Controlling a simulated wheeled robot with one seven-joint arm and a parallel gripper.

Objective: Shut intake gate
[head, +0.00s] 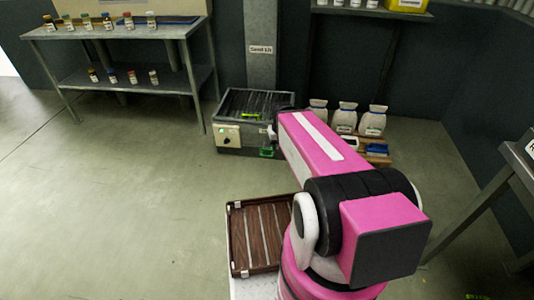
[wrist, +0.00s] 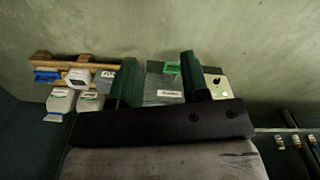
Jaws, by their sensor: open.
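The seed lift machine (head: 255,103) is a grey box with a slatted open top, standing on the floor by the column. A bright green part (head: 267,152) sticks out low on its front; it also shows in the wrist view (wrist: 172,69). It may be the intake gate's handle, but I cannot tell its position. My gripper (wrist: 158,60) is open, its two dark green fingers spread either side of the grey labelled front (wrist: 164,88), with nothing seen between them in contact. In the head view my arm hides most of the gripper.
A cream control panel (head: 228,137) with a green light and black knob is on the machine's left. White sacks (head: 346,116) and a wooden pallet (head: 378,158) stand to the right. A brown slatted tray (head: 258,237) is near my base. The floor at left is clear.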

